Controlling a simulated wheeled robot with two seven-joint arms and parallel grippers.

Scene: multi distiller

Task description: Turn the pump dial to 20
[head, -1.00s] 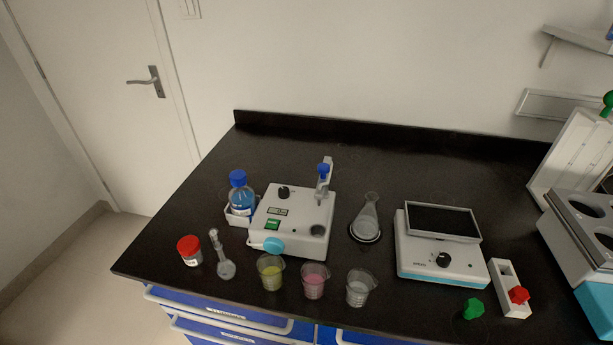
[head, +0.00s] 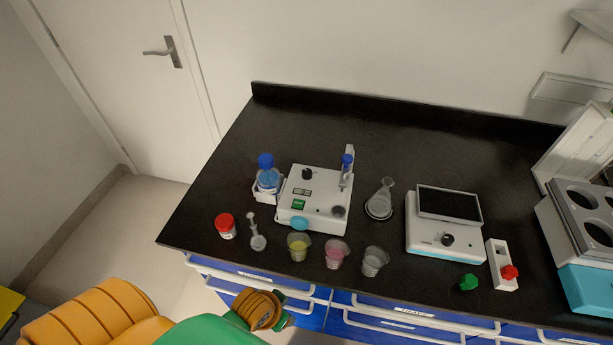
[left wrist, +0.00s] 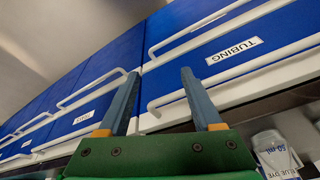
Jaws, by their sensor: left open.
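The pump (head: 318,203) is a white box on the black bench, with a small display and a green switch on its sloping top. A black dial (head: 307,174) sits at its back left, and a larger light-blue knob (head: 299,223) is on its front. The dial's setting is too small to read. My left arm shows at the bottom left of the head view, below the bench front; its fingers cannot be made out there. In the left wrist view my left gripper (left wrist: 158,75) is open and empty, its two fingers facing blue drawer fronts, apart from the pump. My right gripper is not in view.
A blue-capped bottle (head: 267,173), a red-capped jar (head: 226,226), a small flask (head: 257,240) and several beakers (head: 299,246) stand close around the pump. The bench behind is clear.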

